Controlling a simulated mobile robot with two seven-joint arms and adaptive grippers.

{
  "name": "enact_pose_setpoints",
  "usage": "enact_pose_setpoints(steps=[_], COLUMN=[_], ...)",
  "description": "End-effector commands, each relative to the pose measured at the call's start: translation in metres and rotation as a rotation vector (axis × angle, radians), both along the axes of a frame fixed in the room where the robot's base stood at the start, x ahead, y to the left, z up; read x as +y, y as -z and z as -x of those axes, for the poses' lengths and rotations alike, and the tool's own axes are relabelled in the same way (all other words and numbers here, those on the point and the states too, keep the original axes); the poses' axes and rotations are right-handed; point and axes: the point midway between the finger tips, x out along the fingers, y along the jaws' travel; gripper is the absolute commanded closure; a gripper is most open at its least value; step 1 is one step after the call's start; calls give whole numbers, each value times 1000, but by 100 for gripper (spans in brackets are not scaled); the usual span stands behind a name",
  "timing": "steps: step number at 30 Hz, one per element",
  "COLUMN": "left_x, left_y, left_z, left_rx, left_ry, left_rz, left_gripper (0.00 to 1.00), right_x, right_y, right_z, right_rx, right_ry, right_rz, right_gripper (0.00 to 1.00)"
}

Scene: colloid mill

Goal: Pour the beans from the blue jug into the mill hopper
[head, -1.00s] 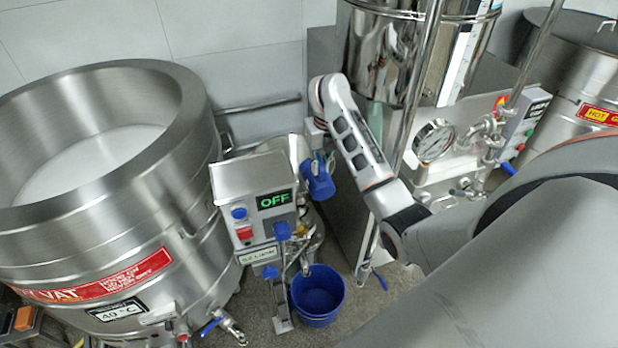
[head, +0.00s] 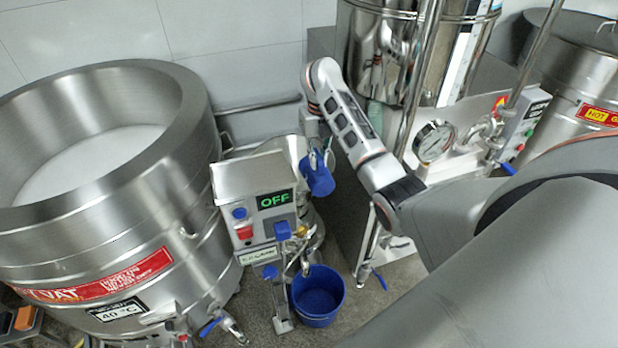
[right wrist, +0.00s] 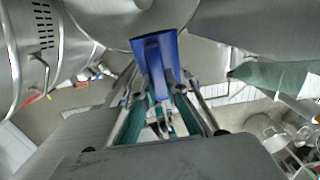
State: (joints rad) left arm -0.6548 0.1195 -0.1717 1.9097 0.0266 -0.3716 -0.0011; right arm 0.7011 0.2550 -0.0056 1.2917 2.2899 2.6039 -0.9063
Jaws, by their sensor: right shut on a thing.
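The blue jug (head: 318,178) hangs beside the metal hopper (head: 288,148) of the mill, at its right in the head view. My right gripper (head: 316,152) is shut on the jug, seemingly at its handle. In the right wrist view the blue jug part (right wrist: 157,62) stands between the fingers (right wrist: 160,100), in front of bare metal. The jug looks tilted; its inside and any beans are hidden. The inside of the hopper is also hidden, partly by the mill's control box (head: 254,176). The left gripper is not in view.
The mill's display (head: 275,200) reads OFF. A blue bucket (head: 318,312) stands on the floor below the mill outlet. A large steel vat (head: 150,130) is close at left. A steel tank (head: 380,50) and pressure gauge (head: 433,141) stand at right.

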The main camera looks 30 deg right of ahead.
Motion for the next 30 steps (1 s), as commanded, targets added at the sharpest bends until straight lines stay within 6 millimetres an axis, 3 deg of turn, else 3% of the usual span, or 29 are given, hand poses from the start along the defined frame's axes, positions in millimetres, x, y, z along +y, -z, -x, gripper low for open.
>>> enact_pose_setpoints(steps=[30], left_x=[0], left_y=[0], left_z=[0], left_rx=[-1], left_ry=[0], left_rz=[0], left_gripper=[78], right_x=[-3], right_y=[-7], right_z=[-17], right_rx=[129], right_ry=[1], right_rz=[-32], right_gripper=[100])
